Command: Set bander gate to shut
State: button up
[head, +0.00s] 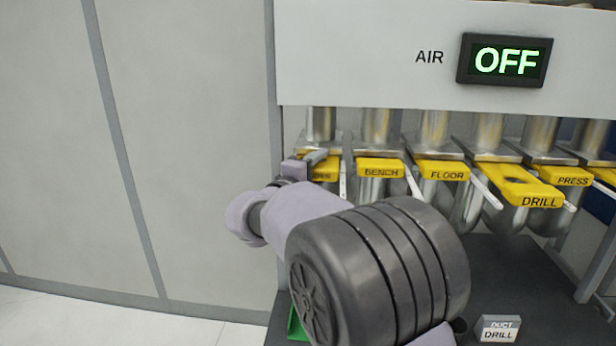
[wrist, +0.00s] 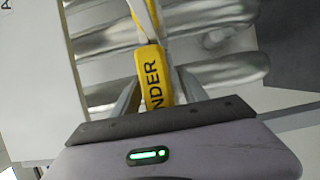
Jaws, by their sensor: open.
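The bander gate (head: 327,173) is the leftmost yellow gate in the row under the grey panel, partly hidden by my gripper (head: 304,162). In the wrist view, its yellow plate (wrist: 152,72) shows the letters "NDER". The plate lies between the two open fingers of my gripper (wrist: 158,88), with a gap visible on the left side; contact on the right is hard to tell. How far the bander gate is pushed in is hard to judge because my gripper covers part of it.
The drill gate sticks out farther than bench and floor. The air display (head: 506,60) reads OFF. A plain wall fills the left.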

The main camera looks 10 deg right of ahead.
jog(key=p+v, duration=0.2)
jog(key=v, duration=1.4)
jog(key=shift+s+a+p, duration=0.15)
jog(key=shift+s+p, duration=0.15)
jog(key=b+x, duration=0.2)
jog(key=x, duration=1.2)
jog(key=shift+w, duration=0.25)
grip_shut()
